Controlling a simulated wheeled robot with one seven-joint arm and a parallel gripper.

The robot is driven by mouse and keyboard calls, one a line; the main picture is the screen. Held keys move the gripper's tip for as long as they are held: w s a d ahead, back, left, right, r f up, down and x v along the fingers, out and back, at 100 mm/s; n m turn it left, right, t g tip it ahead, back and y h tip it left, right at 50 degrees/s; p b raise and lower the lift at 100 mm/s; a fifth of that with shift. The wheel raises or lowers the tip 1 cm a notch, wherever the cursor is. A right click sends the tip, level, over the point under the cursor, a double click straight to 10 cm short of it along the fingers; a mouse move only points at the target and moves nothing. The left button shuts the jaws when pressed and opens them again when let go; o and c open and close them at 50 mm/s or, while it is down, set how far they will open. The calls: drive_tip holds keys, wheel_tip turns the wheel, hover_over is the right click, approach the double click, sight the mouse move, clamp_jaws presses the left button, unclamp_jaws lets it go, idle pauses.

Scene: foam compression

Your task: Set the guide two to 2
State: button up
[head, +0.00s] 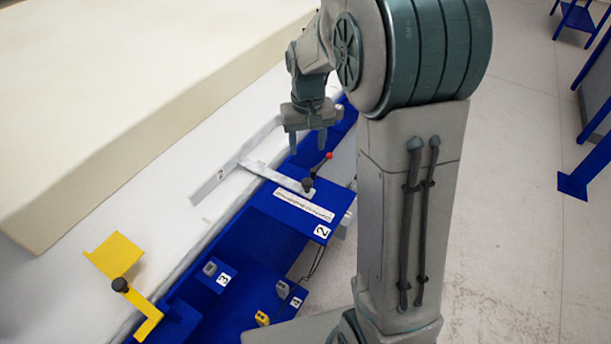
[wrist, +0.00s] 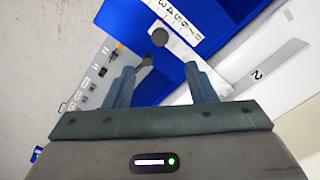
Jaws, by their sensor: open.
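Guide two is a pale T-shaped piece. Its long plate (head: 235,172), marked 2, lies along the white surface, and its arm (head: 277,176) reaches over the blue bench to a dark knob (head: 308,185). A thin lever with a red tip (head: 329,155) rises beside the knob. The numbered scale (head: 303,206) lies on the bench near the arm's end; it also shows in the wrist view (wrist: 181,18), but the exact setting is unclear. My gripper (head: 308,146) is open and empty, pointing down above the guide's arm. The wrist view shows a dark round knob (wrist: 160,37) ahead of the fingers.
A large cream foam block (head: 130,90) fills the upper left. A yellow guide (head: 118,258) with a black knob stands at the lower left. Blue mounts marked 3 (head: 222,279) and 4 (head: 296,302) are nearer. Open floor (head: 530,230) lies to the right.

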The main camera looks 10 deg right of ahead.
sight(307, 181)
wheel_tip(307, 181, down, 13)
drive_tip(key=shift+f+p, duration=0.1)
drive_tip(key=shift+p, duration=0.2)
